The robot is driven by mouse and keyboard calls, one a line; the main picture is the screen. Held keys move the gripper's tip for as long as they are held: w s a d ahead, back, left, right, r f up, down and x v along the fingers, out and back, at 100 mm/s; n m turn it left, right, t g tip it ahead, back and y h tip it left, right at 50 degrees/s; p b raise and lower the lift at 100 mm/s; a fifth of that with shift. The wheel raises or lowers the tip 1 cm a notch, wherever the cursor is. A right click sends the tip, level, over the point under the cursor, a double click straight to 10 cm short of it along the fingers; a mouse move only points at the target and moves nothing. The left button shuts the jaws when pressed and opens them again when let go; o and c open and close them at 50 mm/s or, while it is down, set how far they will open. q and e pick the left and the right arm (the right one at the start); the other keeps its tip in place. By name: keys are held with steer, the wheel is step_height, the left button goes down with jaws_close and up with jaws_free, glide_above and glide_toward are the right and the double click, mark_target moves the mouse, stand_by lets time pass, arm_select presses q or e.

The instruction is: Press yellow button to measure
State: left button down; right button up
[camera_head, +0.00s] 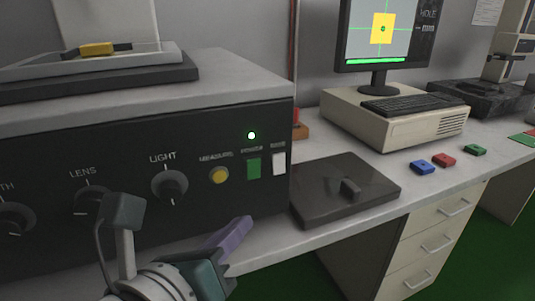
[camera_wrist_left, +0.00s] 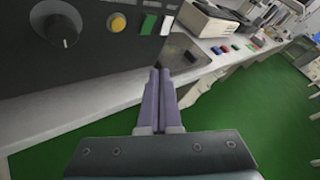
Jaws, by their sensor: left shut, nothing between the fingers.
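The yellow button (camera_head: 219,175) is a round button on the dark front panel of the machine (camera_head: 110,180), under a small label. It also shows in the left wrist view (camera_wrist_left: 118,23), up and left of the fingertips. My left gripper (camera_head: 240,226) is in front of the panel, below and right of the button and apart from it. In the left wrist view its purple fingers (camera_wrist_left: 158,72) are together with nothing between them. My right gripper is in neither view.
A dark plate (camera_head: 335,205) lies on the bench, with a monitor (camera_head: 385,35) behind.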

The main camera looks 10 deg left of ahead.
mark_target(219, 176)
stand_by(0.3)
arm_select(q)
steer(key=shift+w+a+b, duration=0.3)
steer(key=shift+w+a, duration=0.5)
steer(key=shift+w, duration=0.4)
steer(key=shift+w+a+b, duration=0.35)
steer(key=shift+w+a, duration=0.5)
steer(key=shift+w, duration=0.4)
steer(key=shift+w+a+b, duration=0.3)
steer(key=shift+w+a, duration=0.5)
steer(key=shift+w, duration=0.4)
steer(key=shift+w+a, duration=0.1)
steer(key=shift+w, duration=0.05)
steer(key=shift+w+a, duration=0.15)
steer(key=shift+w, duration=0.05)
